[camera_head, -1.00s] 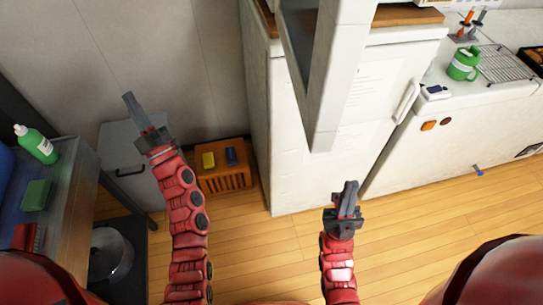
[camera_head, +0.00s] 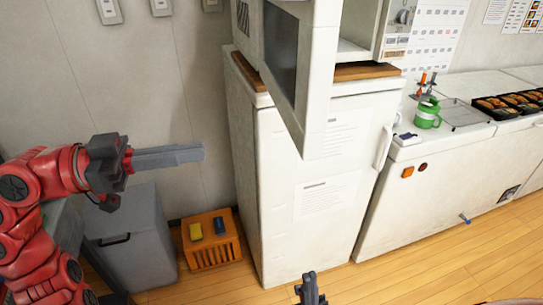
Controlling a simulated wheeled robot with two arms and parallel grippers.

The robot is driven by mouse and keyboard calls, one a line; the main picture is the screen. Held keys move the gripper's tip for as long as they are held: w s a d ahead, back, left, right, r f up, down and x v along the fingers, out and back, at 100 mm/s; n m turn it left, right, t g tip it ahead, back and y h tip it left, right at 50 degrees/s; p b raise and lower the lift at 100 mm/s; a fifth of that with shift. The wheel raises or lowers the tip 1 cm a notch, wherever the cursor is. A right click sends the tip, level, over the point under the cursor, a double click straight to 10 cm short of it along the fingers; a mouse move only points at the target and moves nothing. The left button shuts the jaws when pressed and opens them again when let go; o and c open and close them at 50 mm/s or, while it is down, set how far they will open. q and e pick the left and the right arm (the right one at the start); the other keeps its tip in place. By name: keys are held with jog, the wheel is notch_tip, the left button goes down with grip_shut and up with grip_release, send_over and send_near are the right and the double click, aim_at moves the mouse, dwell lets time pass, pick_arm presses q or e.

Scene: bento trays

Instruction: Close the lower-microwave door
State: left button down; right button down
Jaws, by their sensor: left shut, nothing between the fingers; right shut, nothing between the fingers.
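The microwave's white door (camera_head: 318,75) with a dark window stands open, sticking out toward me at the top middle. The microwave (camera_head: 393,38) sits on a wooden board on top of the white fridge; part of its light interior shows. Its upper part is cut off by the frame edge. My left gripper (camera_head: 200,153) is shut and empty, pointing right, to the left of the fridge and apart from the door. My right gripper (camera_head: 309,274) is shut and empty at the bottom edge, in front of the fridge and below the door.
The white fridge (camera_head: 275,190) stands below the microwave. A wooden crate (camera_head: 215,255) with a yellow and a blue item on it is at its left, beside a grey cabinet (camera_head: 140,240). A white counter (camera_head: 440,175) with a green mug (camera_head: 428,113) and bento trays (camera_head: 510,103) is at right.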

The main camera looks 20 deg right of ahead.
aim_at(302, 140)
pick_arm(q)
jog(key=d+p, duration=0.1)
jog(key=d, duration=0.3)
jog(key=d+p, duration=0.1)
jog(key=d, duration=0.4)
jog(key=s+d+p, duration=0.1)
jog(key=d+p, duration=0.1)
jog(key=d, duration=0.2)
jog(key=shift+d, duration=0.55)
